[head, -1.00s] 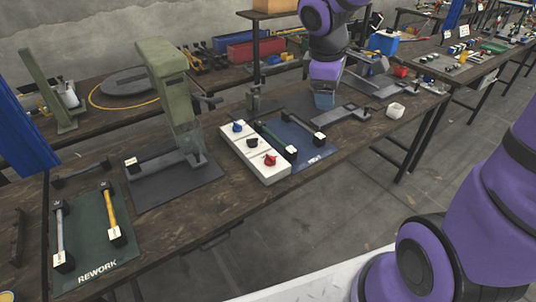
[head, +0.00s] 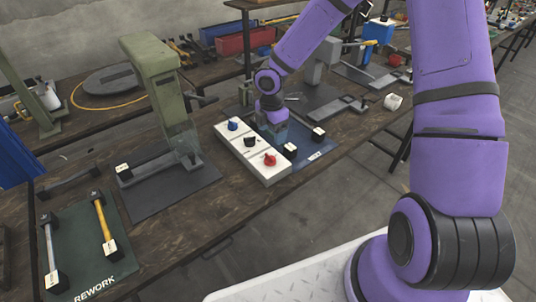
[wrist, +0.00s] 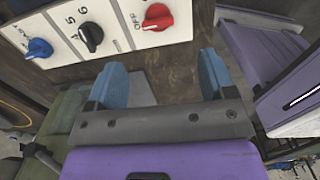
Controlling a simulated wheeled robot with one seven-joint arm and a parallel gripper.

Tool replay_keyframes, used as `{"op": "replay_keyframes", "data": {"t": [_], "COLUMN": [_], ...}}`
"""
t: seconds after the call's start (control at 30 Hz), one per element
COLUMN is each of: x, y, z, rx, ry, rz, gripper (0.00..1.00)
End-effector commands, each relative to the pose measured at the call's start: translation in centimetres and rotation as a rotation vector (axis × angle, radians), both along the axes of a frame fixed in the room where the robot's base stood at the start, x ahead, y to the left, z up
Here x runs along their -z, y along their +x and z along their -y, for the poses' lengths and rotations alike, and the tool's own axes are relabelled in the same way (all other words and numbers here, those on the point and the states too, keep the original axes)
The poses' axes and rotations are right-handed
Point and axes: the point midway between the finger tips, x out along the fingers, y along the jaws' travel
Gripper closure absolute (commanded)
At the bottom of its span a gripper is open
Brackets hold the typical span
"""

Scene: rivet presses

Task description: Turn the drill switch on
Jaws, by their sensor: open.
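A white switch panel (head: 240,146) lies on the bench with a blue knob (head: 233,125), a black knob (head: 250,141) and a red knob (head: 269,159). The wrist view shows the panel along the top, with the blue knob (wrist: 40,47) at left, the black knob (wrist: 90,36) between, and the red knob (wrist: 157,17) at right. Lettering like "OFF" stands beside the red knob, and numerals beside the black one. My gripper (wrist: 160,76) is open, its blue fingers apart with nothing between them.
A green press (head: 157,85) stands left of the panel. A blue mat (head: 310,153) with black-ended tools lies right of it, partly under my gripper. A green REWORK mat (head: 85,265) with two tools is at front left.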

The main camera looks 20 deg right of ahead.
Motion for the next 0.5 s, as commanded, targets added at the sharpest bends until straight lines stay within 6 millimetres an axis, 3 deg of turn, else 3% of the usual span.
{"op": "replay_keyframes", "data": {"t": [0.27,0.5], "x": [1.9,6.0], "y": [0.2,0.1], "z": [-0.4,-0.4], "rx": [-0.028,-0.027], "ry": [0.017,0.016], "rz": [-0.004,-0.006], "gripper": [0.23,0.23]}}
